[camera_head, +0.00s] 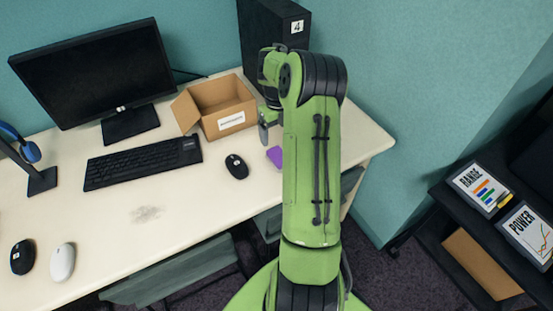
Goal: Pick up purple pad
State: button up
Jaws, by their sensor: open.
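The purple pad (275,157) lies on the cream desk (150,225), partly hidden behind my green arm. My gripper (264,133) hangs above the desk just up and left of the pad, beside the cardboard box. One finger shows clearly; the rest of the gripper is hidden by my arm. It looks open, and I see nothing held in it.
An open cardboard box (222,107) stands behind the pad, close to my gripper. A black mouse (236,166) lies left of the pad. A black tower (268,35) marked 4, a keyboard (143,163) and a monitor (95,75) are also on the desk. A dark shelf with signs stands right.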

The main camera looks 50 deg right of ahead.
aim_at(278, 155)
jog(key=f+b, duration=0.1)
jog(key=f, duration=0.3)
jog(key=f+b, duration=0.1)
jog(key=f, duration=0.2)
jog(key=f+b, duration=0.1)
jog(key=f, duration=0.3)
jog(key=shift+d+f, duration=0.3)
jog(key=shift+f, duration=0.05)
jog(key=shift+r, duration=0.1)
jog(key=c, duration=1.1)
notch_tip(278, 155, up, 10)
jog(key=p, duration=0.3)
